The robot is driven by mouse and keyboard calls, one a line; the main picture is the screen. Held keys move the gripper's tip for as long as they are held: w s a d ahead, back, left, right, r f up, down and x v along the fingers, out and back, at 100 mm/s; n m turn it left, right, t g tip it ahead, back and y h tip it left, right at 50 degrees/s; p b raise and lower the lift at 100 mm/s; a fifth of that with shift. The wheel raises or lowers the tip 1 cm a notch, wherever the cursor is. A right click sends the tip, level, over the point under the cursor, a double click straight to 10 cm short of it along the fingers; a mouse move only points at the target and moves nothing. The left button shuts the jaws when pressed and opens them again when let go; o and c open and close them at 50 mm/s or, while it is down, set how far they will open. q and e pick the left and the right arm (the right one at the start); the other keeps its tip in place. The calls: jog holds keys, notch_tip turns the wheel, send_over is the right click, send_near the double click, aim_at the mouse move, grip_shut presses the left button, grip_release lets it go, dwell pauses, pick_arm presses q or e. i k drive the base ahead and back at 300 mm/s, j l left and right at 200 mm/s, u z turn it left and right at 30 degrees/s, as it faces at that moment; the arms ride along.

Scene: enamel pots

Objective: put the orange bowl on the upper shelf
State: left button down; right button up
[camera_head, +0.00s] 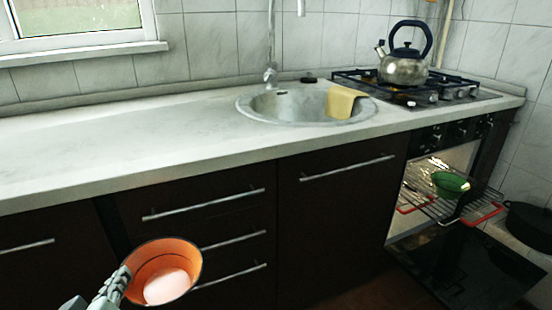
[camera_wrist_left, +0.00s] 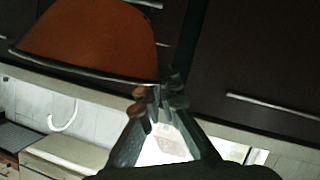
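The orange bowl (camera_head: 160,262) has a dark rim and a pale pink patch at its bottom. It is held in the air in front of the dark drawers, at the lower left of the head view. My left gripper (camera_head: 122,281) is shut on the bowl's left rim. In the left wrist view the bowl (camera_wrist_left: 90,38) shows its orange outside, and the gripper's fingertips (camera_wrist_left: 160,98) meet at its rim. My right gripper is in neither view. I cannot make out an upper shelf in either view.
The white counter (camera_head: 130,150) is mostly clear left of the sink (camera_head: 270,106), which has a yellow cloth (camera_head: 342,101). A kettle (camera_head: 404,70) stands on the stove. The oven is open, with a green bowl (camera_head: 450,184) on its rack; the lowered door (camera_head: 460,275) juts out.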

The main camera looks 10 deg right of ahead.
aim_at(483, 191)
jog(key=i+l+z, duration=0.15)
jog(key=z, duration=0.3)
jog(key=i+z, duration=0.25)
jog(key=z, duration=0.2)
jog(key=i+l+z, duration=0.1)
jog(key=z, duration=0.4)
jog(key=i+j, duration=0.05)
jog(key=i, duration=0.05)
